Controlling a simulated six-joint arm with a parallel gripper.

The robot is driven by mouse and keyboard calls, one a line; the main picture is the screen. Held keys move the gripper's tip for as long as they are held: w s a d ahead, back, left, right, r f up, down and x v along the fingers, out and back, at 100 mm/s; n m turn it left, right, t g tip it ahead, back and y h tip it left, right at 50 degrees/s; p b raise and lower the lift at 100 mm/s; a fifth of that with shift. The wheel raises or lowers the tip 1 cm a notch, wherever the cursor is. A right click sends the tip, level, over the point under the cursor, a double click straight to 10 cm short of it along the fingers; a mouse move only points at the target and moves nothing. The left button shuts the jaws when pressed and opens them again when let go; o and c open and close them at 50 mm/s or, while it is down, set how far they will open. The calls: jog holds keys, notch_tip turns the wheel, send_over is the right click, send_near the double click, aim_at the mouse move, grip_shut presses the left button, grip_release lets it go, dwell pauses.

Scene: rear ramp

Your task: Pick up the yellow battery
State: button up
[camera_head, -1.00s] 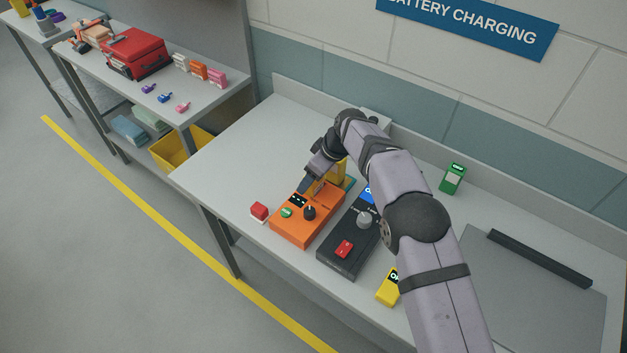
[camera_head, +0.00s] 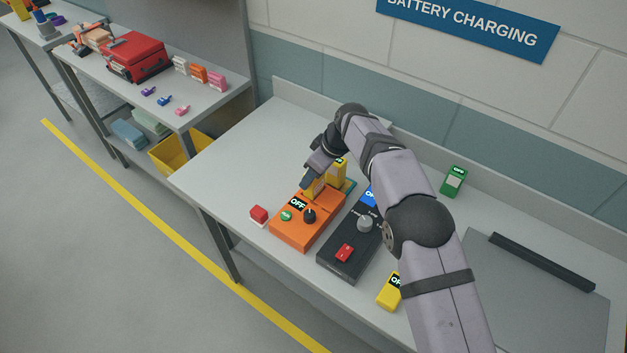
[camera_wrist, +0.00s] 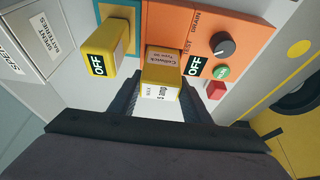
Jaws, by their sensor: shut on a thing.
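The yellow battery (camera_wrist: 160,76) is between my gripper's fingers, its labelled top towards the wrist camera. In the head view the held battery (camera_head: 318,187) is at the back part of the orange tester (camera_head: 293,232); I cannot tell whether its lower end still touches the tester. My gripper (camera_head: 312,176) is shut on it; in the wrist view its fingers (camera_wrist: 165,98) flank it.
The black device (camera_head: 345,250) with a red switch is right of the tester. A red block (camera_head: 259,214) sits left of it. A grey bin (camera_wrist: 62,27) shows in the wrist view.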

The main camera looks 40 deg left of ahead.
notch_tip(320, 180, up, 8)
jog(key=shift+r+b, duration=0.1)
jog(key=shift+b, duration=0.45)
